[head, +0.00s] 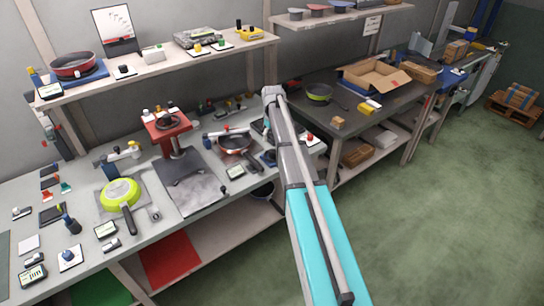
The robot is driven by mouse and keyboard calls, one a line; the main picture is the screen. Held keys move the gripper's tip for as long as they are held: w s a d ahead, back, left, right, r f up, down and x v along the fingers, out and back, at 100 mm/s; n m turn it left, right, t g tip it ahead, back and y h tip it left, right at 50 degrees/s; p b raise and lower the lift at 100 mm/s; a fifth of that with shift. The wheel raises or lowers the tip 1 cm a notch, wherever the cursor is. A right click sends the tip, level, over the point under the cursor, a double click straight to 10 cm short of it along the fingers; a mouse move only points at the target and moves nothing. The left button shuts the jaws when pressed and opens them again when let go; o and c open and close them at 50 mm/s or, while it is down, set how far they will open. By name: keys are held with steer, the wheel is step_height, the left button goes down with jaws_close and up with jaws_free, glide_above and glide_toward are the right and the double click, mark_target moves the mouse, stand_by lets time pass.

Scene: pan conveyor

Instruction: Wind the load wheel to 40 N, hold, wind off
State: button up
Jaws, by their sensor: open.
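No wheel is clear enough in the head view to be named the load wheel. A red stand (167,128) with a dark round top is on the light workbench, on a grey plate (195,193). To its right is a dark pan with a reddish rim (235,144), with a pale bar across it. A small display (235,172) lies in front of that pan; its reading is too small to make out. My arm reaches up across the picture over the right end of the bench. My gripper is not visible, and the arm hides part of the bench there.
A lime-green pan (120,194) lies on the bench at left among small tools and displays. A shelf (160,64) above holds a red pan (75,65). A dark table (372,117) at right carries an open cardboard box (373,76).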

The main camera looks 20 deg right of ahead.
mark_target(272, 151)
steer(key=shift+f+b, duration=3.95)
steer(key=shift+f, duration=0.3)
steer(key=shift+s+r, duration=0.1)
steer(key=shift+s, duration=0.05)
jaws_close()
